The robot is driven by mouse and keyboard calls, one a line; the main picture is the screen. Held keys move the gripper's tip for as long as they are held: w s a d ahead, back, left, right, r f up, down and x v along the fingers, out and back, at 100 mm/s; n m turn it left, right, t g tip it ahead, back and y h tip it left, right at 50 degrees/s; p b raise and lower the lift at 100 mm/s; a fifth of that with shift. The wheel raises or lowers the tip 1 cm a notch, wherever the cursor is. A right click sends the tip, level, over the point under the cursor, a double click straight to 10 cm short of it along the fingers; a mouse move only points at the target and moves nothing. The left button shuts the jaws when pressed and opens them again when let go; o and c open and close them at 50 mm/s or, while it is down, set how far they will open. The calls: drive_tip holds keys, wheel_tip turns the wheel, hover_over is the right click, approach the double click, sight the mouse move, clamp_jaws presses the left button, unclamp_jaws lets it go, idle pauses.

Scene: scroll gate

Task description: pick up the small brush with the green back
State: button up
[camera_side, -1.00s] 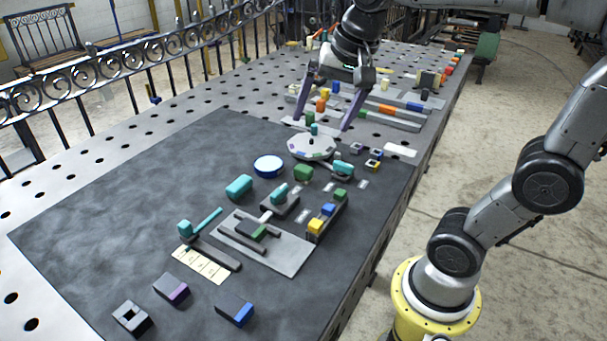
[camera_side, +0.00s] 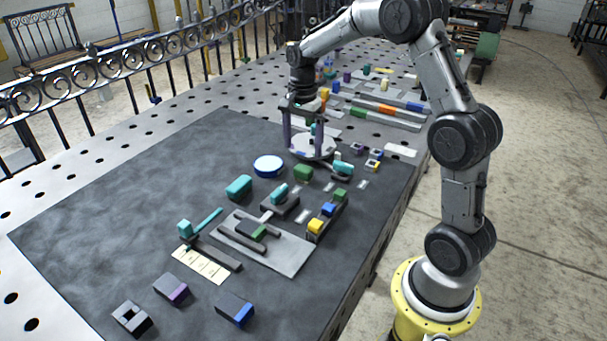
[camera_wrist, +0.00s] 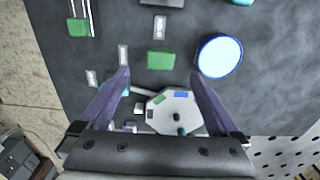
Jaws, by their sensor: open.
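A small green-topped block (camera_side: 303,172) lies on the dark mat, just in front of the white octagonal disc. It also shows in the wrist view (camera_wrist: 160,58), between and slightly beyond my fingertips. It may be the brush; bristles cannot be made out. A dark piece with a green patch (camera_side: 258,232) lies on the grey plate nearer the front. My gripper (camera_side: 306,148) points down with its purple fingers apart, over or beside the disc. Nothing is between the fingers in the wrist view (camera_wrist: 160,76). Its exact height above the mat is unclear.
The white disc (camera_side: 312,147) with a teal knob and a blue-rimmed round dish (camera_side: 268,165) are close by. A teal block (camera_side: 239,187) and a rack with yellow, blue and green blocks (camera_side: 328,210) stand nearer the front. The mat's left side (camera_side: 130,210) is clear.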

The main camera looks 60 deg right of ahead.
sight(303, 168)
drive_tip(key=f, duration=0.8)
drive_tip(key=shift+d+f, duration=0.2)
drive_tip(key=shift+f, duration=0.1)
drive_tip(key=c, duration=1.4)
drive_tip(key=shift+r, duration=0.15)
drive_tip(key=shift+c, duration=0.2)
drive_tip(key=shift+r, duration=0.25)
drive_tip(key=r, duration=0.3)
drive_tip(key=shift+s+a+r, duration=0.1)
drive_tip(key=shift+s+r, duration=0.1)
drive_tip(key=shift+s, duration=0.1)
drive_tip(key=s+a+r, duration=0.5)
drive_tip(key=s+r, duration=0.4)
drive_tip(key=s, duration=0.3)
drive_tip(key=shift+s, duration=0.2)
